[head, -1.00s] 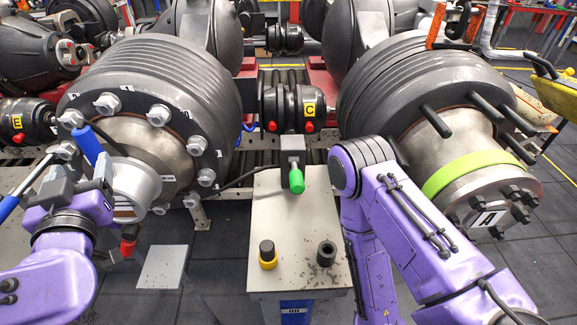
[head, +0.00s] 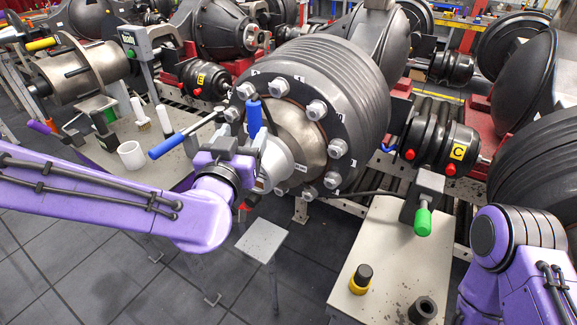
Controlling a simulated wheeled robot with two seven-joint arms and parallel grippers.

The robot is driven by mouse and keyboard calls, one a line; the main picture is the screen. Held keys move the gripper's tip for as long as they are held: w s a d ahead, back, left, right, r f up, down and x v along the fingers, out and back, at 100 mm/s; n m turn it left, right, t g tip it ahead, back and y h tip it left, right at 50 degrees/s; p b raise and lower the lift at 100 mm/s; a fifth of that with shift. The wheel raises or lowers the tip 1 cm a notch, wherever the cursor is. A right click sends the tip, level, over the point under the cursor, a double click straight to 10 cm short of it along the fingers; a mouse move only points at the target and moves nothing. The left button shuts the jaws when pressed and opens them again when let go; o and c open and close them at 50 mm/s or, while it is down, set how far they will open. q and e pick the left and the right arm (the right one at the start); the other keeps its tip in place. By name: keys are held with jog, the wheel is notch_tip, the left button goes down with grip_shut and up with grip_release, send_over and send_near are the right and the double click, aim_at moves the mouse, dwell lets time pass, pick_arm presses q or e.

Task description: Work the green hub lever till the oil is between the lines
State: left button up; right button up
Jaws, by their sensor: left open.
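The green lever handle (head: 423,220) hangs from a grey bracket at the top of the pale bench, right of centre. No gripper is near it. My left gripper (head: 240,158) is open at the silver hub cap (head: 276,163) of the left wheel hub, just below an upright blue handle (head: 254,118). I cannot tell whether its fingers touch the cap. My right gripper is out of view; only part of my right arm shows at the lower right. I cannot make out an oil level or its lines.
The pale bench (head: 385,262) carries a yellow-based black knob (head: 361,279) and a dark socket (head: 422,310). A blue-gripped bar (head: 185,134) sticks out left of the hub. A white cup (head: 131,155) stands on the left table. A small grey plate stand (head: 262,240) is below the hub.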

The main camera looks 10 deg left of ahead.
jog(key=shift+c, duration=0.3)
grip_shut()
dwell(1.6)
